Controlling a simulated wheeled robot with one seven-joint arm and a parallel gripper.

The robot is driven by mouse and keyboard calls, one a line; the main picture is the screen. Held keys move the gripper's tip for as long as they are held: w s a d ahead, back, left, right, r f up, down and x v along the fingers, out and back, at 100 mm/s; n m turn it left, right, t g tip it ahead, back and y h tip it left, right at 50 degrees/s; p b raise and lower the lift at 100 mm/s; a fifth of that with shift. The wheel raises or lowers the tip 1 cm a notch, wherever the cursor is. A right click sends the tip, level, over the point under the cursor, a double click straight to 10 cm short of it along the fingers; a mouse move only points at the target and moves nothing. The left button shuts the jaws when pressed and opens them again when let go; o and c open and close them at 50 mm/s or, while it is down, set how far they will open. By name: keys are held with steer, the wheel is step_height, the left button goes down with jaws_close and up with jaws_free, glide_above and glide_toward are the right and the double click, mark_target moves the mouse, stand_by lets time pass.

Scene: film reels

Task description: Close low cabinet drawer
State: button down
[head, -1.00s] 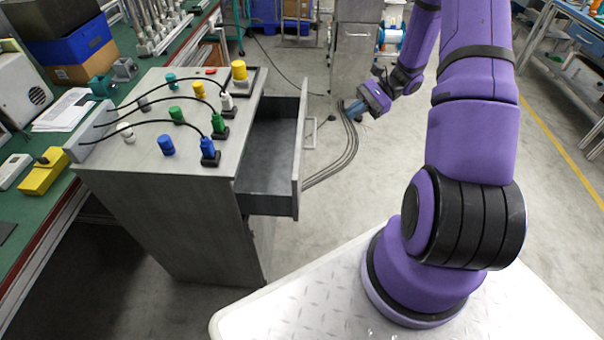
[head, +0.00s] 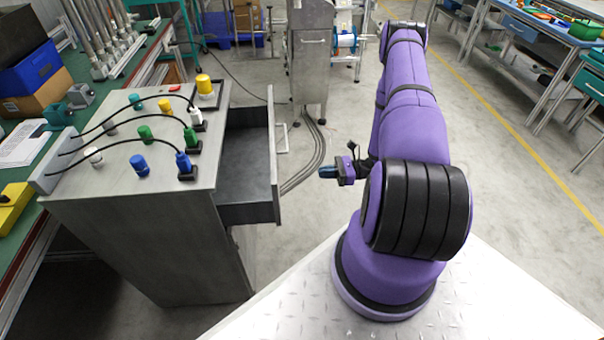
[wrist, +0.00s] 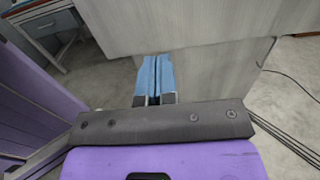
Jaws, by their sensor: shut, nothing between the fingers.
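The low grey cabinet (head: 160,235) stands at the left in the head view, and its top drawer (head: 245,165) is pulled out to the right and looks empty. The drawer's front panel (head: 273,155) faces right, with a handle (head: 282,138) on its outer side. My gripper (head: 325,172) is shut and empty, to the right of the drawer front with a gap between them. In the wrist view the blue fingers (wrist: 153,80) are together, and a grey panel (wrist: 200,25) fills the top of the picture.
Cables with coloured plugs (head: 185,162) lie on the cabinet top. A green workbench (head: 20,225) runs along the left. A metal cabinet (head: 310,55) stands behind, with cables (head: 310,165) on the floor. Open floor (head: 500,190) lies to the right.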

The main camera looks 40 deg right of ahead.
steer(key=x, duration=1.3)
steer(key=shift+w+a, duration=0.15)
glide_above(240, 193)
steer(key=shift+w+a+r, duration=0.1)
steer(key=shift+a, duration=0.2)
steer(key=shift+r, duration=0.1)
stand_by(0.4)
steer(key=shift+d, duration=0.25)
steer(key=v, duration=1.4)
